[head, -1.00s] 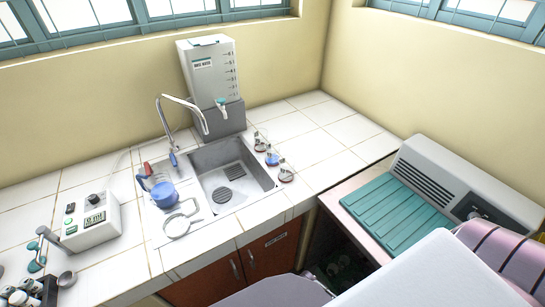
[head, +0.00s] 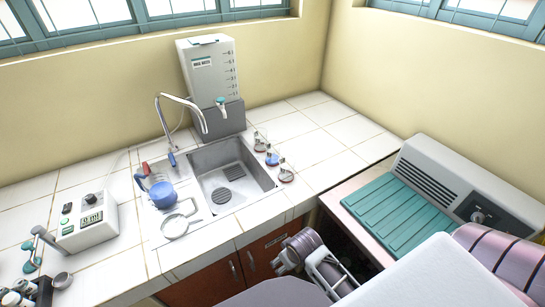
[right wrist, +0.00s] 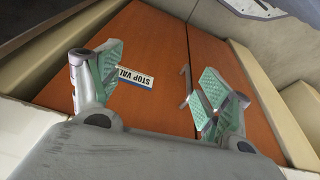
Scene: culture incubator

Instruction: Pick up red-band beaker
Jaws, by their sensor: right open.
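Three small glass vessels stand in a row on the tiled counter right of the sink. The front vessel (head: 286,175) has a reddish base, the middle vessel (head: 272,159) is blue, and the back vessel (head: 260,146) looks dark red. I cannot tell for sure which is the red-band beaker. My right gripper (right wrist: 160,85) is open and empty, its green-padded fingers apart in front of the orange cabinet doors. In the head view it is low, below the counter's front edge and well apart from the vessels. My left gripper is not in view.
The sink (head: 230,178) has a tall curved tap (head: 185,101). A water tank (head: 209,75) stands behind it. A blue vessel (head: 162,193) is left of the sink. The cabinet door (right wrist: 150,40) bears a stop-valve label. A grey machine (head: 470,185) stands right. Tiles right of the vessels are clear.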

